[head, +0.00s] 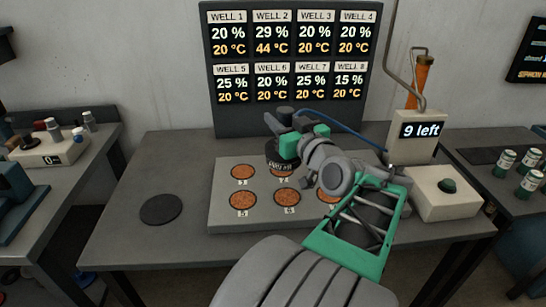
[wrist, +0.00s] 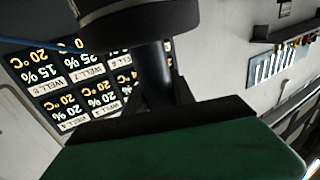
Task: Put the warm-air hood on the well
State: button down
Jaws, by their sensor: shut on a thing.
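The warm-air hood (head: 280,160) is a dark, round-bodied thing with a pale label, at the back row of the wells on the grey block. My gripper (head: 287,133) is shut on its stem. In the wrist view the hood's dark stem (wrist: 153,68) rises between the black finger pads to a wide round cap (wrist: 140,18). The hood covers part of the second back-row well (head: 279,170); whether it touches the block (head: 226,213) I cannot tell. My arm hides the right-hand wells.
The board (head: 287,120) behind reads 44 °C for well 2 and 20 °C for the others. A dark round pad (head: 161,209) lies bare at left. A box marked "9 left" (head: 417,140) and a push-button box (head: 445,195) stand at right. A blue cable (head: 345,134) runs behind my gripper.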

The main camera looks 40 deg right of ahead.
jog(key=w+d+f, duration=0.8)
jog(key=w+f, duration=0.1)
jog(key=f, duration=0.3)
jog(key=shift+w+f+p, duration=0.15)
jog(key=shift+w+p, duration=0.2)
jog(key=shift+f+b, duration=0.25)
jog(key=shift+b, duration=0.1)
jog(key=c, duration=1.1)
grip_release()
jog(key=shift+o, duration=0.2)
